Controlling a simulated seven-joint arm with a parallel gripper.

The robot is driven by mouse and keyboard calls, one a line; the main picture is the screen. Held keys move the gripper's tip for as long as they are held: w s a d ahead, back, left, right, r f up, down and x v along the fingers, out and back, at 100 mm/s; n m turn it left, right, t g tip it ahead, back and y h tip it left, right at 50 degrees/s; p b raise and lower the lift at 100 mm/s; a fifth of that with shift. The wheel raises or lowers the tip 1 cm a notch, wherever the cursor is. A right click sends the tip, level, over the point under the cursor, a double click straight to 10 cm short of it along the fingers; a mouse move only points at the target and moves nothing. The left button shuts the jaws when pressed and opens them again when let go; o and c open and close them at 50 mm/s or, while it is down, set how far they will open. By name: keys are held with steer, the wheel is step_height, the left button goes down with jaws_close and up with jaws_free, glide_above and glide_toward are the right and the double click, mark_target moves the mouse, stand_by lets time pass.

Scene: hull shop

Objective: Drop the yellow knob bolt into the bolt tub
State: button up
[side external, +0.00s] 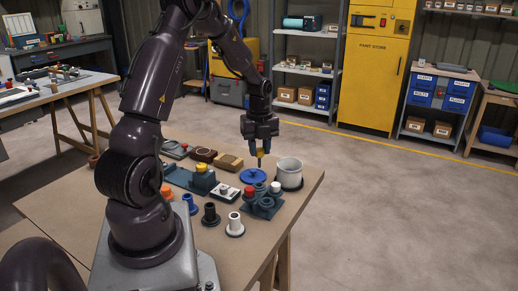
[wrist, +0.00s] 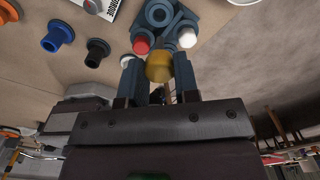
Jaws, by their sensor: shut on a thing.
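The yellow knob bolt (wrist: 159,68) is between the fingers of my gripper (wrist: 158,78) in the wrist view. In the side view my gripper (side external: 261,150) is shut on the bolt (side external: 260,153), which hangs with its dark shank down, above the table. The bolt tub (side external: 289,175) is a pale grey round tub at the table's right corner, just right of and below my gripper. Its inside is mostly hidden. Only a bit of its rim (wrist: 243,2) shows at the top right of the wrist view.
A blue-grey holder (side external: 264,208) carries a red and a white knob in front of the tub. A blue disc (side external: 252,176) lies left of the tub. Blue, black and white flanged bolts stand at the table's front. Blocks (side external: 229,162) stand behind.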

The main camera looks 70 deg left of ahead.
steer(key=w+a+f, duration=0.1)
steer(key=w+a, duration=0.2)
steer(key=w, duration=0.9)
step_height(320, 180, down, 6)
steer(key=shift+s, duration=0.3)
steer(key=o, duration=1)
step_height(320, 180, up, 13)
